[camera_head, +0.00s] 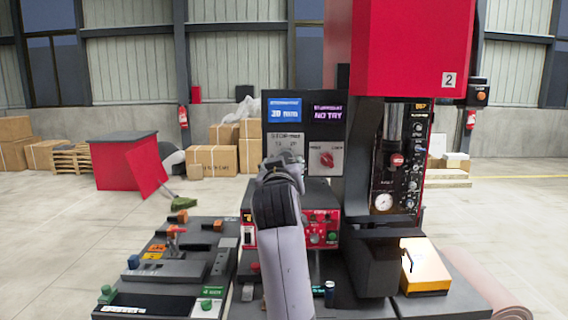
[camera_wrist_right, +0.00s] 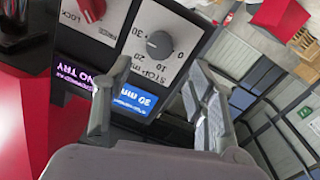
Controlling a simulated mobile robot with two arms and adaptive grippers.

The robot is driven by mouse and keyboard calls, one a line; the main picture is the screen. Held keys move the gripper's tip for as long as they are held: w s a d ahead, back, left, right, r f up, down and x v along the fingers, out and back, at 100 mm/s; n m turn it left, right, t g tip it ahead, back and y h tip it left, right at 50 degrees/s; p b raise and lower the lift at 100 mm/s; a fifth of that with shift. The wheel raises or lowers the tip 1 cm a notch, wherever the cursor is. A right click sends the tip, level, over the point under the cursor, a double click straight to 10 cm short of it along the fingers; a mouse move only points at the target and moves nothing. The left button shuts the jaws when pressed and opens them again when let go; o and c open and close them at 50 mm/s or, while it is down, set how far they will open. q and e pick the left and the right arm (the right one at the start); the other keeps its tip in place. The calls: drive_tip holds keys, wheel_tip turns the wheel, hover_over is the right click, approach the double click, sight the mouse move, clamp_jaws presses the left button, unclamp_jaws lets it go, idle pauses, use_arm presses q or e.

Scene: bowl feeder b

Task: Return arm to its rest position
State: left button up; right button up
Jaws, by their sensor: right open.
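My right arm reaches up from the bottom middle in the head view, and its gripper (camera_head: 283,163) is in front of the dark control panel (camera_head: 276,125). In the right wrist view, the two fingers of my right gripper (camera_wrist_right: 160,72) stand apart with nothing between them. Beyond the fingers is the panel's grey dial (camera_wrist_right: 159,44), marked STOP and 30, and its lit blue display (camera_wrist_right: 137,99). In the head view my gripper hides part of this dial, and whether it touches the panel cannot be told. My left gripper is not in view.
A red press head (camera_head: 412,45) rises on the right above a gauge column. A red-faced control box (camera_head: 318,232) stands below the panel. Fixtures (camera_head: 182,270) lie on the left bench, and a yellow box (camera_head: 425,268) is at the right. Open floor lies to the left.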

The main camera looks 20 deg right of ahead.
drive_tip(key=shift+s+a, duration=0.1)
drive_tip(key=shift+s, duration=0.2)
